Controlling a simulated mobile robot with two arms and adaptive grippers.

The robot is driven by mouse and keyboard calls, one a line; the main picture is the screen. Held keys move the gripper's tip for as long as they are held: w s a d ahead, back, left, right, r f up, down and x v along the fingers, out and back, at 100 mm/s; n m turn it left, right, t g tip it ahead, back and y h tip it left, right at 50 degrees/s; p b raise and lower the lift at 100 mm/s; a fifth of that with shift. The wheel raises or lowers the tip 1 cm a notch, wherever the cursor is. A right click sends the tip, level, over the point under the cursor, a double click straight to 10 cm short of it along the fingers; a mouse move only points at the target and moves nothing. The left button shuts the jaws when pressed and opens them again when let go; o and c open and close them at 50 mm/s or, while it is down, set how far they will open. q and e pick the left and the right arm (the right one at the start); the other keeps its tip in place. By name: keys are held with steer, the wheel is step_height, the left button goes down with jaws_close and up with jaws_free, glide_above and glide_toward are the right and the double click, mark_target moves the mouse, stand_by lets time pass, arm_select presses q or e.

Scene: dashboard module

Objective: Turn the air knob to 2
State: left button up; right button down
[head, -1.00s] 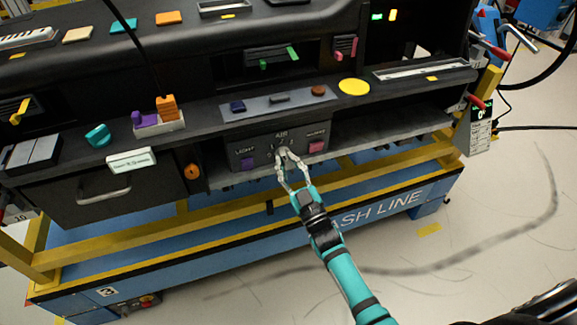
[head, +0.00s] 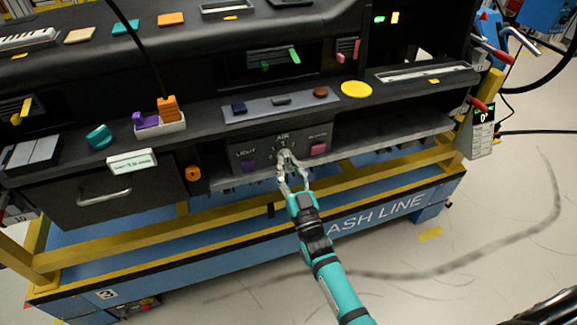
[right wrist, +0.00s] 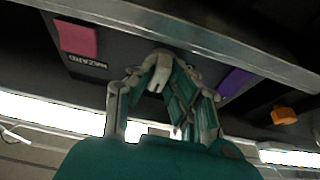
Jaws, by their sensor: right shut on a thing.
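The air knob (right wrist: 160,72) is a pale knob on the dark panel (head: 262,155), under the "AIR" label between the purple LIGHT button (head: 248,166) and the pink HAZARD button (head: 318,149). My right gripper (head: 287,160) is shut on the knob from the front, one finger on each side. In the right wrist view, the gripper (right wrist: 165,90) has its fingers closed around the knob. The fingers partly hide the knob and its scale, so I cannot read which number it points to. My left gripper is not in view.
A grey ledge (head: 392,138) runs to the right of the panel. An orange knob (head: 193,174) and a drawer with a handle (head: 104,195) are to the left. A yellow rail (head: 350,176) crosses below, near my right arm. Open floor lies in front.

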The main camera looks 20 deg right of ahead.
steer(key=shift+f, duration=0.2)
steer(key=c, duration=1.3)
jaws_free()
steer(key=shift+r, duration=0.1)
steer(key=shift+s, duration=0.1)
steer(key=v, duration=1.2)
